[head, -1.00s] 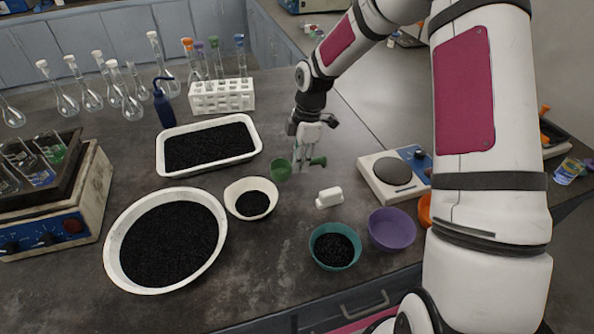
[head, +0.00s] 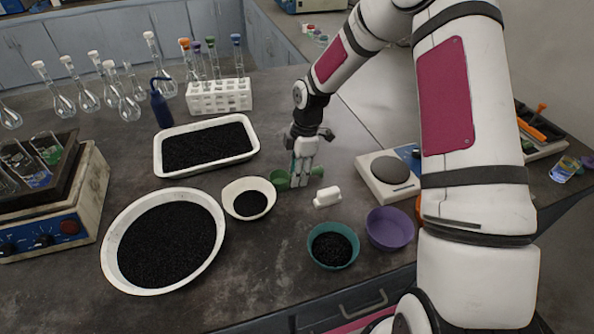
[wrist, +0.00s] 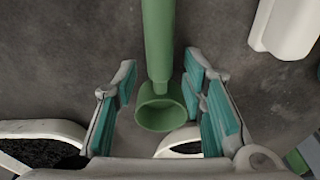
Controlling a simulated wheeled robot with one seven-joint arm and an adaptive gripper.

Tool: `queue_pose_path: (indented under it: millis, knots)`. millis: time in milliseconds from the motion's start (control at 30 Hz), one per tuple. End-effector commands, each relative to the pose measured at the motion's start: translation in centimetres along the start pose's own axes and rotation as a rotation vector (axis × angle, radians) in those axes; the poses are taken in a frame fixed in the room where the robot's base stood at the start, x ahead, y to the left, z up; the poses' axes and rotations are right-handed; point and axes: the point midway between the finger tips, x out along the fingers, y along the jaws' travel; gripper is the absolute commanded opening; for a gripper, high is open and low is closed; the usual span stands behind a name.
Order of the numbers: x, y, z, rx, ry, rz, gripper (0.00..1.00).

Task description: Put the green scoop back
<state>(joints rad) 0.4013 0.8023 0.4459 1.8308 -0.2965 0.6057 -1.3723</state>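The green scoop (head: 281,180) lies on the dark bench, or very close to it, with its cup to the left and its handle to the right. In the wrist view its cup (wrist: 163,113) and long handle run between my fingers. My gripper (head: 301,180) points down over the scoop. In the wrist view my gripper (wrist: 160,92) is open, its teal-padded fingers on either side of the scoop, with gaps visible beside the handle.
A white bottle-like item (head: 327,197) lies close to the right. A cream bowl (head: 229,202), teal bowl (head: 314,252), purple bowl (head: 390,238) and balance (head: 374,183) stand around. A white tray (head: 158,167) and large white basin (head: 110,262) of black grains are left.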

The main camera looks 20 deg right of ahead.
Motion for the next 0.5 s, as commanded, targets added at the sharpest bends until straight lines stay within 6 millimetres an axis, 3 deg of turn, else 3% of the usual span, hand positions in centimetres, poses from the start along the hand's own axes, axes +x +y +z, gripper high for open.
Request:
queue_pose_path:
  millis: [267, 500]
  knots:
    - [-0.7, 0.1, 0.0, 0.0, 0.0, 0.002, 0.38]
    - [-4.7, 0.1, 0.0, 0.001, -0.001, 0.006, 0.38]
